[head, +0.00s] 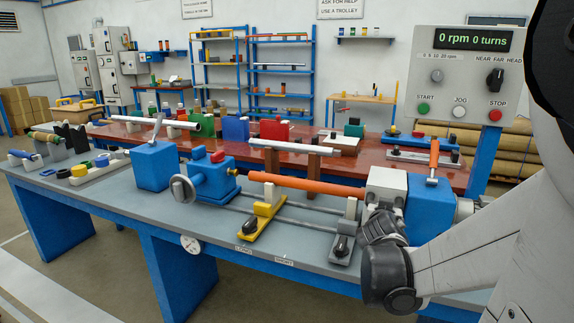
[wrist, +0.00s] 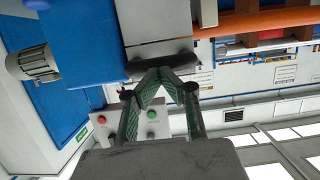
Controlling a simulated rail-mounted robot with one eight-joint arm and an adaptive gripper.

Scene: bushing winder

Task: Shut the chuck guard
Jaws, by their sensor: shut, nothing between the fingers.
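The chuck guard (head: 388,183) is a pale grey box-like cover at the left side of the blue headstock (head: 431,208). The right end of the orange bar (head: 310,187) runs up to it. In the wrist view the guard (wrist: 155,22) shows at the top, with a dark bar along its edge. My gripper (head: 378,222) is at the front of the guard, low down. In the wrist view my gripper (wrist: 158,73) has its fingertips together at the dark bar; I cannot tell whether they touch it. The wrist partly hides the guard's lower front.
A yellow-based support (head: 262,218) and a grey support (head: 343,240) stand on the rails left of my gripper. The control panel (head: 462,75) reads 0 rpm, 0 turns. A blue tailstock (head: 208,180) stands farther left.

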